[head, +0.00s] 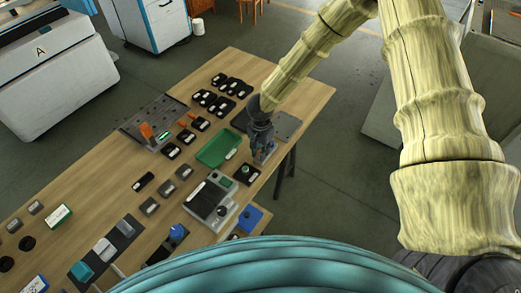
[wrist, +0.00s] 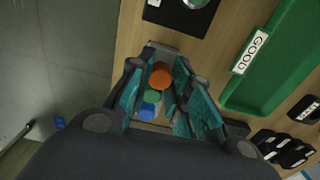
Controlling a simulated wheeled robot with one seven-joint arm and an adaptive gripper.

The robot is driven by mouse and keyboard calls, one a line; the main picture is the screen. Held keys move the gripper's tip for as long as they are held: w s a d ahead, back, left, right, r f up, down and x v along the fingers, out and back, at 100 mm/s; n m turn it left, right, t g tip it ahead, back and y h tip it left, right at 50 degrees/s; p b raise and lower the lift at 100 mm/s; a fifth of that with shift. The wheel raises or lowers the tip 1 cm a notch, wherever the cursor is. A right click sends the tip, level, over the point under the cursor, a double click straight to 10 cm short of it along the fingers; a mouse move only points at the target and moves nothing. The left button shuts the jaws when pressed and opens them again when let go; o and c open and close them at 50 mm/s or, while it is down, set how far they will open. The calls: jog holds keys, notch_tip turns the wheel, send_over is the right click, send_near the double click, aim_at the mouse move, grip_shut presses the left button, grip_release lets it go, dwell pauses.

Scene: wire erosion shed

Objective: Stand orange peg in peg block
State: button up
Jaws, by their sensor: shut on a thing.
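My gripper (head: 263,151) is low over the right edge of the wooden table in the head view. In the wrist view its teal-padded fingers (wrist: 162,80) are shut on the orange peg (wrist: 160,72), whose round top faces the camera. The grey peg block (wrist: 166,56) lies below, mostly hidden by the fingers. A green peg (wrist: 152,96) and a blue peg (wrist: 148,109) stand in line with the orange one, partly covered by the left finger. The orange peg's lower end is hidden, so I cannot tell whether it is in its hole.
A green tray (wrist: 258,85) labelled GOOD lies right of the gripper in the wrist view. Bare floor (head: 325,190) lies beyond the table's right edge.

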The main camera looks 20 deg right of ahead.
jog(key=shift+f, duration=0.75)
dwell(0.5)
jog(key=o, duration=0.9)
jog(key=shift+r, duration=0.1)
jog(key=shift+r+p, duration=3.15)
jog(key=shift+r, duration=0.35)
jog(key=shift+f, duration=0.1)
